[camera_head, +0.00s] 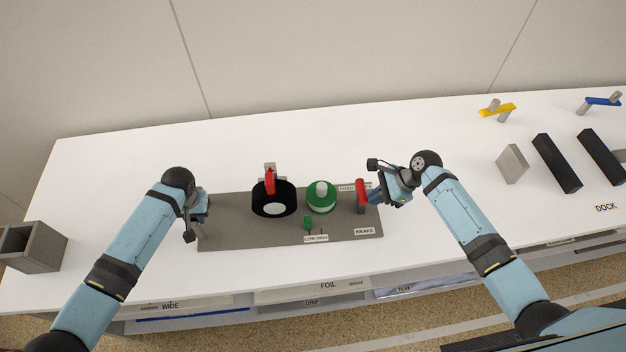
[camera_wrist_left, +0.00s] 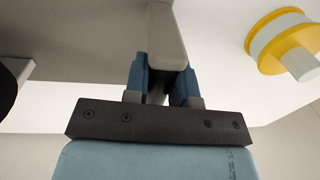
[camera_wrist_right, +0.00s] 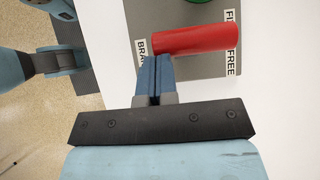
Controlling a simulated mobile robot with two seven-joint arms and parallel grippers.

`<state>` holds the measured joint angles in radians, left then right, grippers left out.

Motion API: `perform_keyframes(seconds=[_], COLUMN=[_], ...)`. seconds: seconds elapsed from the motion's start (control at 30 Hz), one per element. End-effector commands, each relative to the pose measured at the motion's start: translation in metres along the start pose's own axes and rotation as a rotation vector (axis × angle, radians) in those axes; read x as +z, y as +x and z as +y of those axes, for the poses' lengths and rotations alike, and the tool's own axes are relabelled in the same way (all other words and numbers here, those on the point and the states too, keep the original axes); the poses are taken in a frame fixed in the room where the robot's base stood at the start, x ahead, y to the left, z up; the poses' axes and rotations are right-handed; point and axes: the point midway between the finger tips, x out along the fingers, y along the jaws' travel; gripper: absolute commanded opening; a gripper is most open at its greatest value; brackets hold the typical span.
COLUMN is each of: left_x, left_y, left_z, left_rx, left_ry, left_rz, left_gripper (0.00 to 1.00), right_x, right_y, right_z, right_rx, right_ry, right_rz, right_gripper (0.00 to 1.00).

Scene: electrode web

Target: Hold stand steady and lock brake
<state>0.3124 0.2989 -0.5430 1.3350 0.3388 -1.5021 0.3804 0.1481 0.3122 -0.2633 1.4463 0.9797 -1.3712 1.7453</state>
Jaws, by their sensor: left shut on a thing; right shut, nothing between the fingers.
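The stand is a flat grey base plate (camera_head: 235,234) on the white table, carrying a black roller (camera_head: 273,198) with a red piece on top and a green-and-white part. My left gripper (camera_head: 201,215) is at the plate's left end. In the left wrist view its blue fingers (camera_wrist_left: 165,85) are shut on a grey bar (camera_wrist_left: 166,35) of the stand. The red brake lever (camera_head: 361,195) stands upright at the plate's right end and also shows in the right wrist view (camera_wrist_right: 195,39). My right gripper (camera_wrist_right: 153,75) is shut and empty, right beside the lever; contact is unclear.
A BRAKE label (camera_head: 365,231) and a small green lever (camera_head: 308,222) with a LOW/HIGH label are on the plate. An open grey box (camera_head: 42,247) is at the far left. Dark blocks (camera_head: 556,163) and yellow and blue cranks (camera_head: 497,110) are at the right.

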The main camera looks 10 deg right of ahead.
Motion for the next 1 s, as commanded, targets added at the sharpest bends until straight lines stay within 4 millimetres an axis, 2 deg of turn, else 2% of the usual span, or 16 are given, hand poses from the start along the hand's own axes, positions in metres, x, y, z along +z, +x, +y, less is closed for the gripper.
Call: perform_keyframes(seconds=[0.1, 0.4, 1.0], left_x=[0.0, 0.0, 0.0], left_y=[-0.001, -0.001, -0.001], left_z=[0.002, 0.001, 0.001], left_rx=[0.003, 0.003, 0.002], left_ry=[0.002, 0.002, 0.002], left_rz=[0.001, 0.001, 0.001], left_gripper=[0.0, 0.0, 0.0], right_x=[0.013, 0.03, 0.04], right_y=[0.009, 0.023, 0.034], right_z=[0.001, 0.002, 0.001], right_rx=[0.005, 0.004, 0.002], right_ry=[-0.005, 0.0, 0.001], right_rz=[0.103, 0.298, 0.311], right_gripper=[0.0, 0.0, 0.0])
